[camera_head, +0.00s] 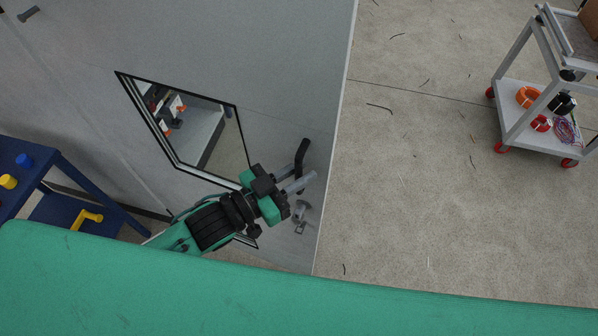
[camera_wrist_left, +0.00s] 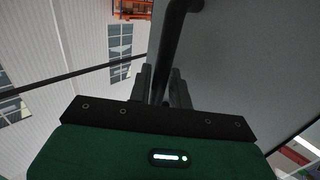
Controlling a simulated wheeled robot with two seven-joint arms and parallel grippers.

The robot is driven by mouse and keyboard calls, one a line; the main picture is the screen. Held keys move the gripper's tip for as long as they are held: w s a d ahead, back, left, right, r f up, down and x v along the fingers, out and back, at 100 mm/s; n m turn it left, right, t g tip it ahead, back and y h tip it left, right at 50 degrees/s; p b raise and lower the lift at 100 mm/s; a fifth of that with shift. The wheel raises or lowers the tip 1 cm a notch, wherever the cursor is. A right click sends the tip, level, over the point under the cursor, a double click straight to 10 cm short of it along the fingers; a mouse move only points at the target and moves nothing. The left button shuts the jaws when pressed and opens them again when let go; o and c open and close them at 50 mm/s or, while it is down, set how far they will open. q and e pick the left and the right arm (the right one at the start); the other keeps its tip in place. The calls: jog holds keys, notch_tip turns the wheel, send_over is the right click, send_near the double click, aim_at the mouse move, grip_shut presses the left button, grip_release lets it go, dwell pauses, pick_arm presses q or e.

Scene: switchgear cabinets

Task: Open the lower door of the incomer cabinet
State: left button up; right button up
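The grey cabinet door (camera_head: 225,40) fills the left and middle of the head view and has a black-framed window (camera_head: 215,140). A black door handle (camera_head: 302,155) stands near its right edge, with a small metal latch or lock (camera_head: 300,214) below it. My left gripper (camera_head: 300,184) is at the lower end of the handle. In the left wrist view the dark handle bar (camera_wrist_left: 178,35) runs down between the two fingers (camera_wrist_left: 161,88), which sit close on both sides, so the gripper looks shut on it. The door looks flush; its seam is partly hidden. My right gripper is out of view.
A white trolley (camera_head: 525,100) with red wheels and cable coils stands on the floor at the right. A blue stand (camera_head: 60,185) with coloured knobs is at the left. The floor (camera_head: 430,200) between cabinet and trolley is clear apart from thin scraps.

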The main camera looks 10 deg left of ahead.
pick_arm(q)
jog(key=shift+f, duration=0.1)
jog(key=shift+s+a, duration=0.1)
jog(key=b+v, duration=0.3)
jog(key=v, duration=1)
jog(key=shift+s+a, duration=0.2)
jog(key=shift+s, duration=0.05)
dwell(0.6)
